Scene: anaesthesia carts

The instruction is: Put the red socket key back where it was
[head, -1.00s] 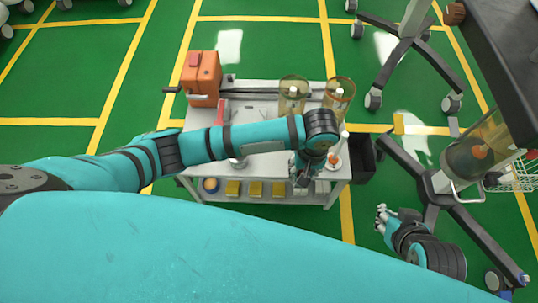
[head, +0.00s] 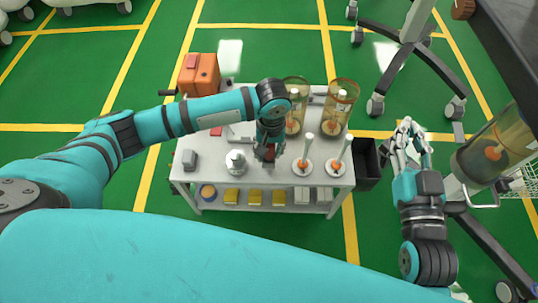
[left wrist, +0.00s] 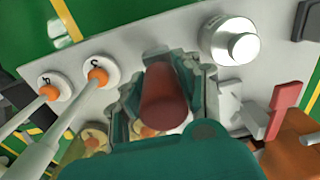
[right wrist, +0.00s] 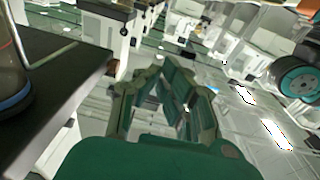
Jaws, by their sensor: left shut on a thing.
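The red socket key (left wrist: 166,98) is a dark red cylinder between the fingers of my left gripper (left wrist: 165,75). In the head view the left gripper (head: 268,154) is over the middle front of the white cart top (head: 210,165), with a little red showing at its fingers. The key's lower end is hidden, so I cannot tell whether it touches the cart. My right gripper (head: 410,135) is empty and open, to the right of the cart; its fingers (right wrist: 180,95) are apart in the right wrist view.
Two white discs with orange-based rods (head: 302,167) stand right of the left gripper. Amber cylinders (head: 342,95) and an orange box (head: 199,75) are behind. A black bin (head: 367,163) hangs at right.

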